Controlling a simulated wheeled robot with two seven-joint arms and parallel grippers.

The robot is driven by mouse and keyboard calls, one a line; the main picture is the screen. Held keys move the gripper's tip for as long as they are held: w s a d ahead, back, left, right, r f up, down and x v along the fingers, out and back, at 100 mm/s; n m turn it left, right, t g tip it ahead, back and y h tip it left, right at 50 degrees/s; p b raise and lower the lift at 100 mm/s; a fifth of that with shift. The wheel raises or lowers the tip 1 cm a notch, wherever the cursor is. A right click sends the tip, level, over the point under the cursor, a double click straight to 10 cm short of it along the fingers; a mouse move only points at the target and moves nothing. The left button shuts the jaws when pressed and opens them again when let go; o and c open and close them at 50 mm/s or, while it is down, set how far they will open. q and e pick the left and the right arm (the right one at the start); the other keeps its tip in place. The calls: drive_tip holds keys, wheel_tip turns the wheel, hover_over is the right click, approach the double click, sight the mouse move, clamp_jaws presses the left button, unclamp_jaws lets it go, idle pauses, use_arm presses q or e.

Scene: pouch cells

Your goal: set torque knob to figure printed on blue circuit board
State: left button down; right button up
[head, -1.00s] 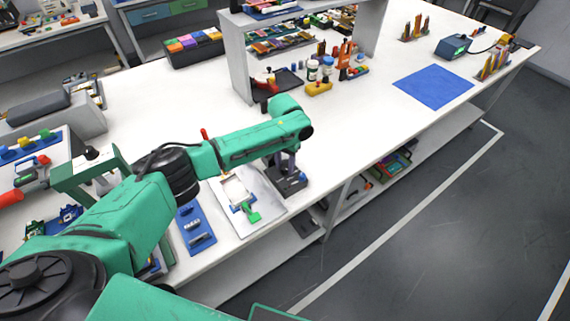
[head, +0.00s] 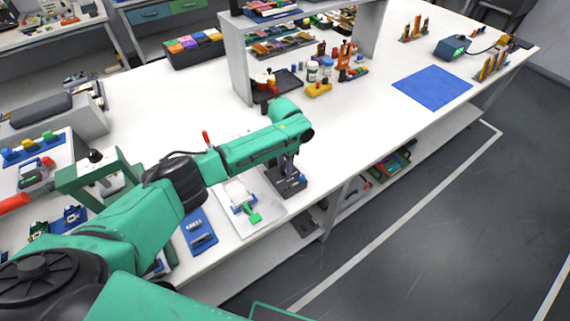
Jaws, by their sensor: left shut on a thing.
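My left arm reaches across the bench from the left. My left gripper (head: 287,168) points down over a small dark device (head: 288,184) near the bench's front edge. Its fingers are shut at the top of this device, on what seems to be the torque knob; the knob itself is hidden and its setting cannot be read. Small blue pieces (head: 72,214) that may be circuit boards lie at the lower left, and a blue plate (head: 197,232) lies nearer the front edge. No printed figure is legible. My right gripper is not in view.
A pale plate with a white piece and a green handle (head: 254,218) lies left of the dark device. A shelf unit (head: 238,60) stands behind, with bottles and a yellow piece (head: 319,89) beside it. A blue mat (head: 432,87) lies at right; the bench between is clear.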

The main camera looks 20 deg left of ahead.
use_arm(q)
drive_tip(key=m, duration=0.5)
drive_tip(key=shift+p, duration=0.4)
drive_tip(key=shift+m, duration=0.3)
drive_tip(key=c, duration=0.5)
unclamp_jaws()
drive_tip(key=shift+r, duration=0.1)
wheel_tip(320, 180, up, 14)
drive_tip(key=shift+r+b, duration=0.25)
drive_tip(key=shift+b, duration=0.7)
